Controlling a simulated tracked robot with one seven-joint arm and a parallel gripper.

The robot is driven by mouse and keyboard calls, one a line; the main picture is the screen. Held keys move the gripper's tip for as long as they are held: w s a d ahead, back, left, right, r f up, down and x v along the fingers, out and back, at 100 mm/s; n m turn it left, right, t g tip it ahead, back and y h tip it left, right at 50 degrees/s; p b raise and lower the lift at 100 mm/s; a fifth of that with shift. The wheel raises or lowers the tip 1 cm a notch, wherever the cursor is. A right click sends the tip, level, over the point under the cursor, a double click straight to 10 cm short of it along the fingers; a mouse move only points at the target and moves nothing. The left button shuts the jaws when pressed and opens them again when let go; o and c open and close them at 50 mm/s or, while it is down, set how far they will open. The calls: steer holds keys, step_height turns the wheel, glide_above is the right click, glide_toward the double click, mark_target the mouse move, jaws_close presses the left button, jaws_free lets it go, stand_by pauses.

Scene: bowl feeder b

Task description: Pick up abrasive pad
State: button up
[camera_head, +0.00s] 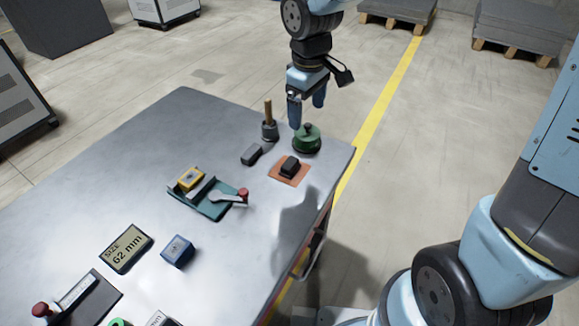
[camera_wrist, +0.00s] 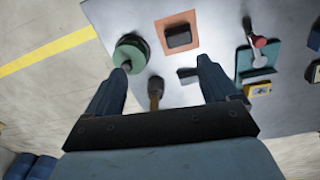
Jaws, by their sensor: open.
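No label marks the abrasive pad, and I cannot tell for certain which object it is. One candidate is a dark grey block (camera_head: 251,154) lying flat on the table; it shows between the fingers in the wrist view (camera_wrist: 188,75), close to the right one. Another is a black block (camera_head: 290,166) on an orange square sheet (camera_head: 277,176), seen at the top of the wrist view (camera_wrist: 178,36). A green round piece with a dark knob (camera_head: 307,143) is beside them. My gripper (camera_head: 306,113) is open and empty above the table, over this group.
An upright wooden-handled tool in a dark holder (camera_head: 269,130) stands close to my gripper. A teal fixture (camera_head: 211,207) with a red-knobbed lever, a blue block (camera_head: 177,250) and a "SIZE 62 mm" display (camera_head: 126,249) lie farther left. The table's right edge is near the green piece.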

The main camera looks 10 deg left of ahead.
steer(key=a+f+n, duration=0.1)
steer(key=a+f, duration=0.2)
steer(key=a, duration=0.1)
glide_above(290, 162)
steer(key=shift+n+g, duration=0.3)
step_height(290, 162, down, 8)
steer(key=shift+w+r, duration=0.15)
steer(key=shift+s+f, duration=0.2)
steer(key=shift+f, duration=2.75)
